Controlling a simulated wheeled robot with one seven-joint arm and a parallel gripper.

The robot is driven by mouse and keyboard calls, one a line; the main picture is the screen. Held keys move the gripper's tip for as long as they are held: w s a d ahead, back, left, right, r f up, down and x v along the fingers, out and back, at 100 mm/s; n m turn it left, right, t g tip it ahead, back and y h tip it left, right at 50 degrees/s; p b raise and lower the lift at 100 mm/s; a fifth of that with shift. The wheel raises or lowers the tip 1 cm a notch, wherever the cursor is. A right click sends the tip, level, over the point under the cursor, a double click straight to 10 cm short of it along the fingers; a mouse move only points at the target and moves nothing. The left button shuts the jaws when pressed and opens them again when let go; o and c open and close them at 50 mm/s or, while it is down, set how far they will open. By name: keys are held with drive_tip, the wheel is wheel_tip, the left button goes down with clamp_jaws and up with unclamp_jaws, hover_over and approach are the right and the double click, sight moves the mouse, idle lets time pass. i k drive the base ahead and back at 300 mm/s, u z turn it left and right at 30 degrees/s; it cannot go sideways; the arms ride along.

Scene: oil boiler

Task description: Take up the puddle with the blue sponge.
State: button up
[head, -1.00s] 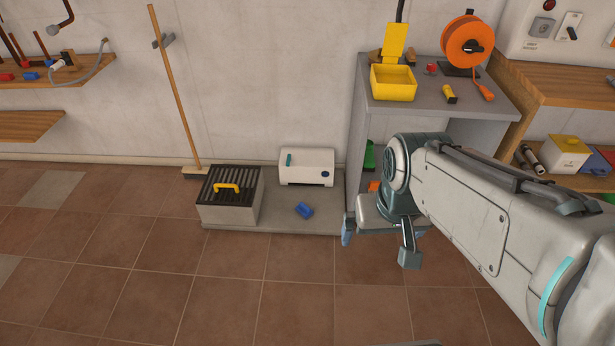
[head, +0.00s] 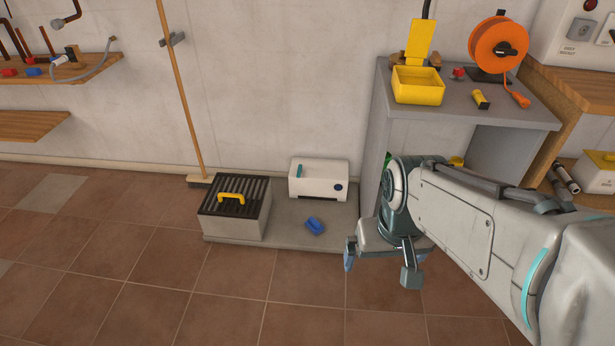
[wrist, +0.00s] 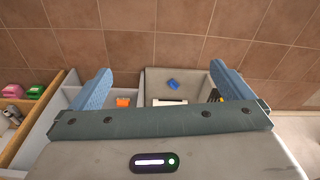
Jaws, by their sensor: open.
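The blue sponge (head: 315,226) looks like a small blue block lying on the grey floor slab (head: 290,237), in front of a white box. In the wrist view the sponge (wrist: 173,85) is small, above the gripper's crossbar and between the fingers. My gripper (head: 380,270) is open and empty, to the right of the sponge and in front of the grey cabinet. In the wrist view its two blue pads (wrist: 160,78) stand wide apart with nothing between them. I cannot make out a puddle in either view.
A grey box with a black slatted top and yellow handle (head: 234,208) stands left of the sponge. The white box (head: 319,178) is behind it. The grey cabinet (head: 440,112) bounds the right side. A broom (head: 184,95) leans on the wall. The tiled floor in front is clear.

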sight(313, 226)
drive_tip(key=u, duration=0.45)
drive_tip(key=i, duration=1.95)
drive_tip(key=z, duration=0.75)
